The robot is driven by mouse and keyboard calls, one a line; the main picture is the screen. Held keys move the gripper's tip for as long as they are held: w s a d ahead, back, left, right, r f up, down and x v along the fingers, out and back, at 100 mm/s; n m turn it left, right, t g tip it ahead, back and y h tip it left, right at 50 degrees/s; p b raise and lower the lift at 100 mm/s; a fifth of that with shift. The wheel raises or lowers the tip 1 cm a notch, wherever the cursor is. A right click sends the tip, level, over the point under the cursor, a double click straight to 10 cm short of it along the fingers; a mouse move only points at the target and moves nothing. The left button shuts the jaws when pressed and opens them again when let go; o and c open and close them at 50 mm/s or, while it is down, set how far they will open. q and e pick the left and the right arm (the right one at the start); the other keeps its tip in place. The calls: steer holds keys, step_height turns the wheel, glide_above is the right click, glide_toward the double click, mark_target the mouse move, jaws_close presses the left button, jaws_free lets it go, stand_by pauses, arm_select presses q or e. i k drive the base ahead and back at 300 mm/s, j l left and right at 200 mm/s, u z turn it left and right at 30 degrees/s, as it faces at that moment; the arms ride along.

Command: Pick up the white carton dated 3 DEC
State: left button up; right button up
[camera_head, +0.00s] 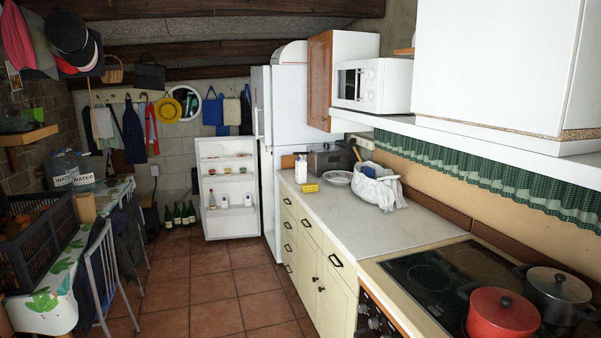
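A white carton (301,169) stands upright at the far end of the kitchen counter (335,220), with some blue on it. Small white containers (224,201) stand in the lower shelf of the open fridge door (228,225), beside a bottle (212,199). No date can be read on any of them at this distance. The inside of the fridge is hidden from this angle. Neither of my grippers shows in this view.
A yellow packet (311,188), a bowl (338,178) and a white bag (377,190) lie near the carton. The red pot (502,315) and dark pot (556,297) stand on the hob. A table with a crate (38,240) lines the left. The tiled floor (225,300) between is clear.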

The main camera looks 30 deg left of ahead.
mark_target(300, 164)
steer(key=i+j, duration=0.2)
steer(key=j, duration=0.15)
steer(key=i+j+z, duration=0.1)
steer(key=i+j, duration=0.25)
steer(key=j, duration=0.3)
steer(key=i+j, duration=0.2)
steer(key=j, duration=0.15)
steer(key=i+j+z, duration=0.1)
steer(key=j, duration=0.25)
steer(key=i+j, duration=0.25)
steer(key=i+j+z, duration=0.1)
steer(key=j, duration=0.35)
steer(key=i, duration=0.05)
